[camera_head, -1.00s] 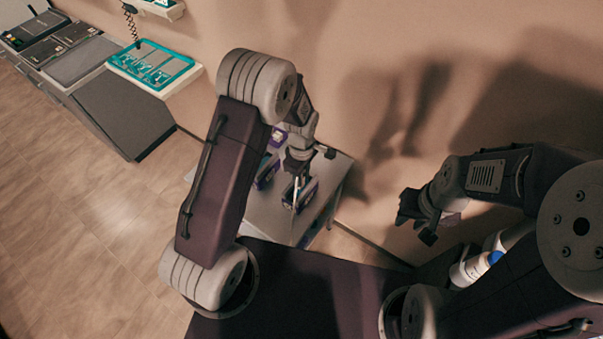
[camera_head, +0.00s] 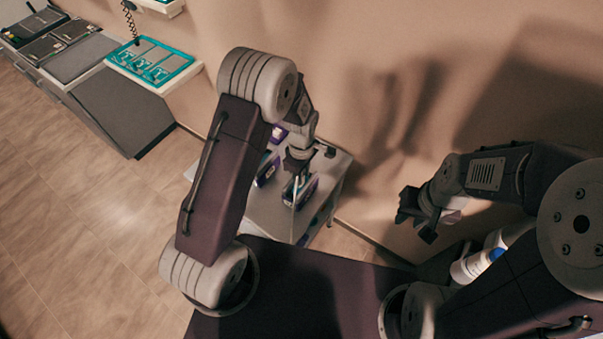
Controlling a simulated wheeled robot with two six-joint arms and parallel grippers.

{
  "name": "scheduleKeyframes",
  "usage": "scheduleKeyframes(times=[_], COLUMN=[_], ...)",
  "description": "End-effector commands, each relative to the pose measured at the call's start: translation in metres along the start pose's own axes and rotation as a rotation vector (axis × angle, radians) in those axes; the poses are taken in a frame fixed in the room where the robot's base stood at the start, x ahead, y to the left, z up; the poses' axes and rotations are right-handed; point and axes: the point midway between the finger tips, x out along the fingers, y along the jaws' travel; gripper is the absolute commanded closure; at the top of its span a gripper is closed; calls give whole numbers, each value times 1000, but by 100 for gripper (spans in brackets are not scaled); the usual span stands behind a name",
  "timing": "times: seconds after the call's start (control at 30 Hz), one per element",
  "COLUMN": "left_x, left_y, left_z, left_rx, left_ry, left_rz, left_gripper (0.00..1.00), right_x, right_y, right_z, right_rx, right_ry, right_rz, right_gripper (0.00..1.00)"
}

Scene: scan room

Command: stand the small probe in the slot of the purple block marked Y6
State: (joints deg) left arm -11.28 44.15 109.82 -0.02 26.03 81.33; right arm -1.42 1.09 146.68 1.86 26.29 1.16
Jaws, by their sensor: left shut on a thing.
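My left gripper (camera_head: 299,164) is over the small grey table and shut on the small probe (camera_head: 295,187), a thin pale stick pointing down. The probe's lower part overlaps a purple block (camera_head: 308,188) with a dark face. I cannot tell whether its tip is in a slot or only in front of the block. No marking, Y6 included, can be read. My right gripper (camera_head: 416,217) is open and empty, well to the right of the table.
The small grey table (camera_head: 265,214) stands near the wall. A white bottle with a blue band (camera_head: 478,264) is by my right arm. A teal-framed tray (camera_head: 150,62) sits on a wall shelf at upper left, near a grey counter (camera_head: 120,108). Floor at left is clear.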

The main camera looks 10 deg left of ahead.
Motion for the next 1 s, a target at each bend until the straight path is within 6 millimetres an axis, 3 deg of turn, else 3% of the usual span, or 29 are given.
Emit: scheduleKeyframes(times=[0.37, 0.4, 0.47, 0.8, 1.0], left_x=[4, 4, 4, 0, -39], left_y=[0, 0, 0, 0, 2], left_z=[0, 0, 0, 0, 0], left_rx=[0, 0, 0, 0, 0], left_ry=[0, 0, 0, 0, 1], left_rz=[1, 1, 1, 1, 6], left_gripper=[100, 61, 46, 46, 46], right_x=[2, 2, 2, 2, 4], right_y=[0, 0, 0, 0, 0], right_z=[0, 0, 0, 0, 0], right_rx=[0, 0, 0, 0, 0], right_ry=[0, 0, 0, 0, 0], right_rz=[0, 0, 0, 0, 0], right_gripper=[69, 69, 69, 69, 69])
